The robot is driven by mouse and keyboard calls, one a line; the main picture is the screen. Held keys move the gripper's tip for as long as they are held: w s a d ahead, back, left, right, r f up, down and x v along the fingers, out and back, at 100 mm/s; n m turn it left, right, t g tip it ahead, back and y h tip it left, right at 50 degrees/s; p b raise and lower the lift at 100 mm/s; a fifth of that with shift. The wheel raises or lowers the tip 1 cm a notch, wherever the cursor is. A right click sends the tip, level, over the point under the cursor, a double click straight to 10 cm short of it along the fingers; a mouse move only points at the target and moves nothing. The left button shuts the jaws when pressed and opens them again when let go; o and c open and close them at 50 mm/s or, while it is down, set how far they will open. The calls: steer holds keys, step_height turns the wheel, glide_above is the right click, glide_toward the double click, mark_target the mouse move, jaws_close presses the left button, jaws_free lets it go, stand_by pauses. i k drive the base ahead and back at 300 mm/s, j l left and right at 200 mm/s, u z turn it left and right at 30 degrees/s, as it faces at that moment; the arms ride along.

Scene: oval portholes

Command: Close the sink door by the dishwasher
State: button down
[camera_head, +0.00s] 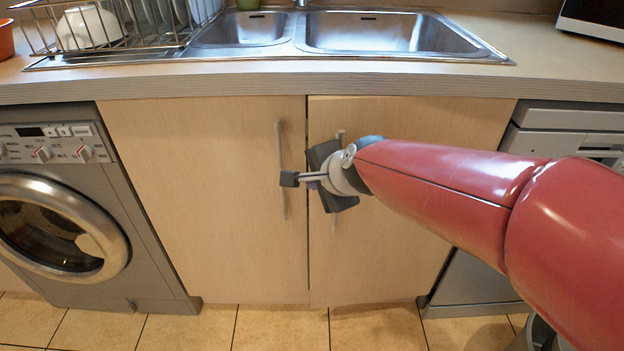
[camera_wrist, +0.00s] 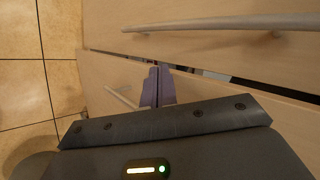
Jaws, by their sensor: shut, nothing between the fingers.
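The sink door by the dishwasher is the right wooden door (camera_head: 420,235) under the sink, beside the grey dishwasher (camera_head: 560,130). It looks slightly ajar, with a thin line along its top edge. In the wrist view a narrow dark gap shows between the two doors. Its upright handle (camera_head: 340,135) is partly hidden by my gripper. My gripper (camera_head: 289,178) is shut and empty, in front of the seam between the doors and pointing left. In the wrist view its purple fingers (camera_wrist: 157,82) are together near the gap. Whether they touch a door, I cannot tell.
The left sink door (camera_head: 205,190) looks flush and has its own handle (camera_head: 281,170). A washing machine (camera_head: 60,225) stands at the left. The countertop (camera_head: 240,82) with the sink runs above. The tiled floor (camera_head: 270,325) in front is clear.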

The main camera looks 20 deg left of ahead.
mark_target(365, 252)
steer(key=k, duration=0.15)
steer(key=i+l+u, duration=0.15)
steer(key=l+u, duration=0.3)
steer(key=l, duration=0.15)
steer(key=l+u, duration=0.4)
steer(key=l, duration=0.2)
steer(key=i, duration=0.05)
